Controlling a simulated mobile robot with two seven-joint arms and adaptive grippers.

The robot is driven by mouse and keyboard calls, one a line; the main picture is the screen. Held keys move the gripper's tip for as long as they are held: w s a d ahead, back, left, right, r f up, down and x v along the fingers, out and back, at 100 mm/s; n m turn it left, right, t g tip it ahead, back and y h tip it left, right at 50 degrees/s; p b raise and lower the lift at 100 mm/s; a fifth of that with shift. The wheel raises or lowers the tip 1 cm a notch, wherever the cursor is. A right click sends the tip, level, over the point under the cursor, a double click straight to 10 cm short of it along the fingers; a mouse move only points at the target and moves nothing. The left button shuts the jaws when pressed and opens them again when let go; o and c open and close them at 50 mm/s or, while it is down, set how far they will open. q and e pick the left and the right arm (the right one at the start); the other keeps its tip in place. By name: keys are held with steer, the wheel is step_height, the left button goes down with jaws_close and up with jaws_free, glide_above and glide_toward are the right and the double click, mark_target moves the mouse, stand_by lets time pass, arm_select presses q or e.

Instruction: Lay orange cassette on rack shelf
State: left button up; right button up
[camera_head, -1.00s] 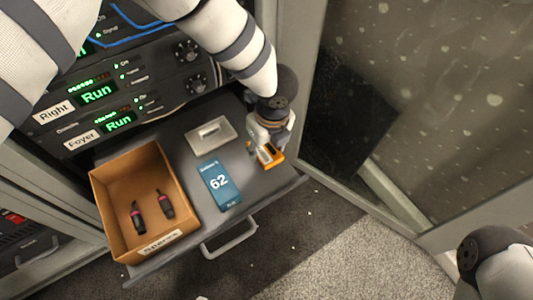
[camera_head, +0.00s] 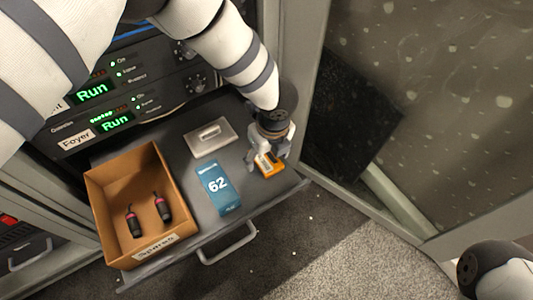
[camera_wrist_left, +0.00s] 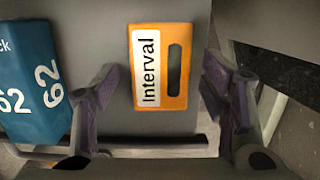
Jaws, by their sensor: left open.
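The orange cassette (camera_head: 269,168) lies on the grey pull-out rack shelf (camera_head: 185,170), near its right front corner. In the left wrist view the cassette (camera_wrist_left: 160,66) shows a white label reading "Interval" and a dark slot. My left gripper (camera_head: 267,165) is over it, pointing down. In the left wrist view its open fingers (camera_wrist_left: 165,90) stand on either side of the cassette, with a gap on both sides. My right arm shows only as a part at the lower right edge; its gripper is out of view.
A blue box marked 62 (camera_head: 217,189) stands left of the cassette. A cardboard box (camera_head: 104,206) with two dark connectors sits further left. A grey plate with a handle (camera_head: 211,136) lies behind. A glass door (camera_head: 420,110) stands open at right.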

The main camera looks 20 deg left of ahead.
mark_target(270, 164)
arm_select(q)
step_height(270, 164, up, 12)
steer(key=s+d+p, duration=0.1)
steer(key=p, duration=0.3)
steer(key=shift+d, duration=0.2)
arm_select(e)
steer(key=r, duration=0.1)
steer(key=w+r, duration=0.1)
steer(key=r+t, duration=0.1)
steer(key=shift+w+r, duration=0.2)
steer(key=shift+w, duration=0.2)
